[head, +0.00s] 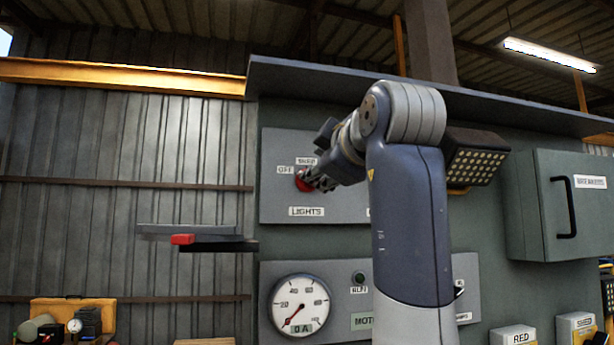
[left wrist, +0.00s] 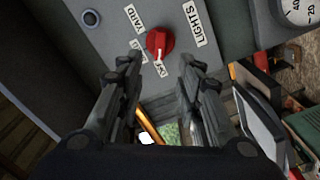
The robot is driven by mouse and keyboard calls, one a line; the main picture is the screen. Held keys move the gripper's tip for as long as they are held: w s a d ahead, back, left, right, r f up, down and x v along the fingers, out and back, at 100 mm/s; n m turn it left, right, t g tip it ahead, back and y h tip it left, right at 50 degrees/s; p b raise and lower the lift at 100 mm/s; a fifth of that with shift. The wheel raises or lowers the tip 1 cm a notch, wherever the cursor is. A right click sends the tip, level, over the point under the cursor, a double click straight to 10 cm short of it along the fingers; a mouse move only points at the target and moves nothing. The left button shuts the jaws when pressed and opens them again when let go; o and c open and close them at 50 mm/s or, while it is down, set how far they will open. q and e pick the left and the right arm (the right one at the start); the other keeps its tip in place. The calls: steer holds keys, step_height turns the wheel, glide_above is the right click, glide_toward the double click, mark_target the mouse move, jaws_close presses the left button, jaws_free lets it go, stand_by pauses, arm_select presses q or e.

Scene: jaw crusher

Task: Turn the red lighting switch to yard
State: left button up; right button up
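The red lighting switch (head: 304,180) is a round red knob on a grey panel (head: 277,150) marked LIGHTS. It also shows in the left wrist view (left wrist: 160,43). Around it are the labels OFF (left wrist: 160,69), SHED (left wrist: 131,51) and YARD (left wrist: 133,16); YARD is hidden behind my arm in the head view. My left gripper (left wrist: 162,58) is open, its fingers pointing at the knob. The fingertips lie on either side of the knob's near edge, with visible gaps. In the head view the gripper (head: 320,180) partly covers the knob. My right gripper is out of view.
A round gauge (head: 300,305) and the motor panel (head: 357,277) lie below the lights panel. A lamp with many LEDs (head: 476,160) juts out behind my arm. A breaker box with a handle (head: 560,205) stands at right.

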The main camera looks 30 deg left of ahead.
arm_select(q)
steer(key=p+x, duration=0.3)
steer(key=x, duration=0.7)
steer(key=shift+w+d, duration=0.1)
steer(key=shift+w, duration=0.05)
steer(key=shift+f, duration=0.1)
jaws_close()
